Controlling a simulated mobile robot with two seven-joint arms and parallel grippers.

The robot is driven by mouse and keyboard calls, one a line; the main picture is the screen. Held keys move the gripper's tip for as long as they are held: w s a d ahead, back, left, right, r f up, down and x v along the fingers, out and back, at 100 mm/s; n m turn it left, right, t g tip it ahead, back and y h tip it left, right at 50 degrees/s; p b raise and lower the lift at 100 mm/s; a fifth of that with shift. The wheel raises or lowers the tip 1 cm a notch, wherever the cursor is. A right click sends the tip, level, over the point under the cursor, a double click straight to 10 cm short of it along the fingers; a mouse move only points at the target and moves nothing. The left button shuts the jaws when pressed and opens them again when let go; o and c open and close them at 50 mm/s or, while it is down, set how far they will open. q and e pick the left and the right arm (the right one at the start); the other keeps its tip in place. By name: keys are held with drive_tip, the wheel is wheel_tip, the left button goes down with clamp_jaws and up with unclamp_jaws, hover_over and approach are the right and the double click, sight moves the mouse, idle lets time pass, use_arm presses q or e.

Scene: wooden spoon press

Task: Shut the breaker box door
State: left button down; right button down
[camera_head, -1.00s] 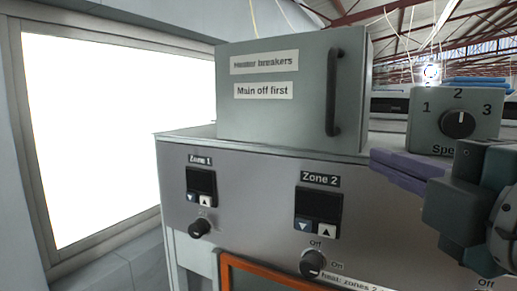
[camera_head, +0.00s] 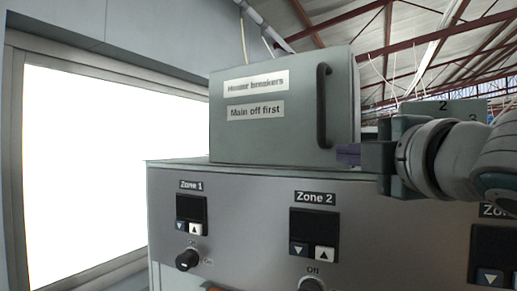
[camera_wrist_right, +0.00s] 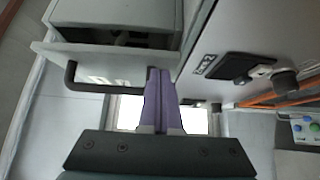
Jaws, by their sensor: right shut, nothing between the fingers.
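The breaker box (camera_wrist_right: 110,12) stands on top of the grey control panel. Its grey door (camera_head: 240,142) faces me, with two labels and a dark vertical handle (camera_head: 323,107) at its right side. In the wrist view the door (camera_wrist_right: 120,58) stands partly open, with a dark gap between it and the box. My right gripper (camera_head: 347,154) is shut and empty, its purple fingers by the door's lower right corner. In the wrist view the fingertips (camera_wrist_right: 158,72) appear close to the door's edge; contact cannot be told. My left gripper is not in view.
The control panel (camera_head: 240,215) below carries Zone 1 and Zone 2 displays, buttons and knobs. A speed dial box (camera_head: 465,108) stands behind my right arm. A bright window (camera_head: 100,160) is at the left.

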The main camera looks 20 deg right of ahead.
drive_tip(key=shift+w+d, duration=0.15)
drive_tip(key=shift+d, duration=0.15)
